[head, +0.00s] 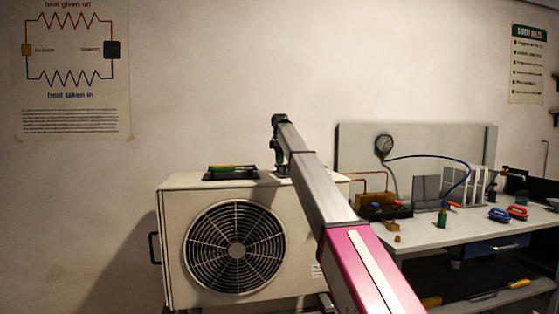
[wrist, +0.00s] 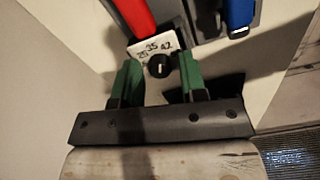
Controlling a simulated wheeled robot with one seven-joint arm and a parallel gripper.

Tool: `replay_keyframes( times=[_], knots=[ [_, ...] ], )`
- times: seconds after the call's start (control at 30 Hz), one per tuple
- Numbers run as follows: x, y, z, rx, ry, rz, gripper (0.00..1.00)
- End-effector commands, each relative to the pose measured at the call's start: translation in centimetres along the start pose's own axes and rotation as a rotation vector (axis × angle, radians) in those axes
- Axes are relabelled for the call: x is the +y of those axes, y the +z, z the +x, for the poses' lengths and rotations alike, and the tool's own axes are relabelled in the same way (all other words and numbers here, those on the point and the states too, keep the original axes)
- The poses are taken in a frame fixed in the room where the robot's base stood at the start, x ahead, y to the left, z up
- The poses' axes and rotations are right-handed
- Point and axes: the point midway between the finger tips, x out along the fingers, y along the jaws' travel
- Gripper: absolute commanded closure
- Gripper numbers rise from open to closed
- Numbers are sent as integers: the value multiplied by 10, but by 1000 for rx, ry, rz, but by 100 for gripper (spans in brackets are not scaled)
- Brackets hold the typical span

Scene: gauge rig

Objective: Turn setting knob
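The setting knob (wrist: 158,67) is a small black round knob with a pale mark, in front of a white scale plate (wrist: 150,47) with black numbers. My gripper (wrist: 158,60) has green fingers, which stand apart on the left and right of the knob. A gap shows on each side, so they do not appear to touch it. In the head view my gripper (head: 280,162) points down at the top of the cream fan unit (head: 175,235). The knob is not visible there, at the far end of my arm.
A red bar (wrist: 134,16) and a blue piece (wrist: 238,15) lie just beyond the plate in the wrist view. A dark tray (head: 212,177) with tools sits on the unit, left of my gripper. A workbench (head: 440,234) with a gauge (head: 384,146) stands to the right.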

Motion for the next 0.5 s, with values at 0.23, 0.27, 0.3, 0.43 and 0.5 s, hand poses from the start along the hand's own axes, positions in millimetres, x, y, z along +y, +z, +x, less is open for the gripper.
replay_keyframes(
  times=[0.23, 0.27, 0.3, 0.43, 0.5],
  knots=[
    [0, 0, 0, 0, 0, 2, 100],
    [0, 0, 0, 0, 0, 5, 100],
    [0, 0, 0, 0, 0, 16, 100],
    [0, 0, 0, 0, 0, 97, 100],
    [0, 0, 0, 0, 0, 155, 100]
  ],
)
